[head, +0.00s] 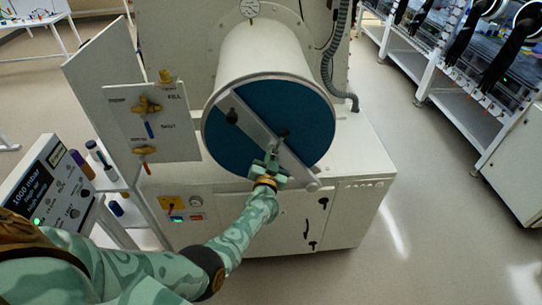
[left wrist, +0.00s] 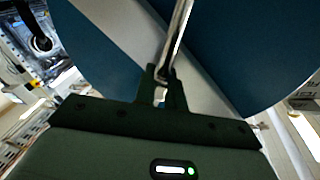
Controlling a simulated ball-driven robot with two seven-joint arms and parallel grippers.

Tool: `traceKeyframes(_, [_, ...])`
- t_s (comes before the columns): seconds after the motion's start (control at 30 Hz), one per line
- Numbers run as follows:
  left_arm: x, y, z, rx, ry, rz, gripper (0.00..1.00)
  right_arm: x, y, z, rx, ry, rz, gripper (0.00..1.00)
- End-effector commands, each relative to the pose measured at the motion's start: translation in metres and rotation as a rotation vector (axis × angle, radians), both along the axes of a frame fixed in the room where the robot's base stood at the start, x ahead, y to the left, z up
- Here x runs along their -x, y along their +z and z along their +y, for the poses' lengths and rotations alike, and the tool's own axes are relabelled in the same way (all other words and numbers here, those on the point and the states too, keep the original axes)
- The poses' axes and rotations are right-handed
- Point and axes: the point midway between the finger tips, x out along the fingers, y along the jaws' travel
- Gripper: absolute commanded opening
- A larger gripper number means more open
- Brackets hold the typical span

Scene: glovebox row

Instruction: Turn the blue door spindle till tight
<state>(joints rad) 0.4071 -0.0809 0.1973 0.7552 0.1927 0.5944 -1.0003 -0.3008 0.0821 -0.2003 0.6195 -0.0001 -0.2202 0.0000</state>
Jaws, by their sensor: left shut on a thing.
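The round blue door (head: 240,150) closes the end of a white cylindrical chamber. A pale grey bar crosses it diagonally, from upper left to lower right. The door spindle (head: 283,132) is at the middle of this bar, with a dark hub. My left gripper (head: 270,160) is in front of the door, just below the hub. In the left wrist view its fingers (left wrist: 163,88) are shut on the spindle's metal handle (left wrist: 180,35), which runs up and away from them. My right gripper is not in view.
A valve panel (head: 150,125) with brass handles stands left of the chamber. A control box (head: 55,185) reading 1000 mbar is at lower left, beside shelves with bottles. Glovebox benches (head: 460,70) line the right, with open floor (head: 420,190) between.

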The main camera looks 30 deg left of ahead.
Motion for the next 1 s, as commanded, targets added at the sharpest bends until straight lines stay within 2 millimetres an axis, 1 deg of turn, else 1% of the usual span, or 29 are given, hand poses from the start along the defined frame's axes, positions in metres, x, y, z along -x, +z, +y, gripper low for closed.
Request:
traceKeyframes(0.1, [0.0000, 0.0019, 0.0009, -0.051, 0.002, 0.031, 0.00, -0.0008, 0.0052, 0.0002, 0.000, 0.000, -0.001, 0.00])
traceKeyframes(0.33, [0.0000, 0.0011, 0.0010, -0.114, 0.001, 0.069, 0.00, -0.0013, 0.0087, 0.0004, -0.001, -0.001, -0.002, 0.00])
traceKeyframes(0.87, [0.0002, 0.0002, 0.0012, -0.136, 0.001, 0.083, 0.00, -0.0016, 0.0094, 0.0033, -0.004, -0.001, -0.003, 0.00])
traceKeyframes(0.9, [0.0002, 0.0002, 0.0012, -0.135, 0.000, 0.082, 0.20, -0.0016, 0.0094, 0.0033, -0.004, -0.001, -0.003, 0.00])
traceKeyframes(0.93, [0.0002, 0.0002, 0.0012, -0.135, 0.000, 0.082, 0.28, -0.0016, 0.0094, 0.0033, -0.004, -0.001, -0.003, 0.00])
traceKeyframes(0.97, [0.0002, 0.0002, 0.0012, -0.135, 0.000, 0.082, 0.30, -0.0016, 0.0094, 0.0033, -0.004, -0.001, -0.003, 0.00])
traceKeyframes(1.0, [0.0003, 0.0002, 0.0012, -0.134, 0.000, 0.081, 0.30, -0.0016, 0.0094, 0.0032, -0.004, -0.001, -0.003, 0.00])
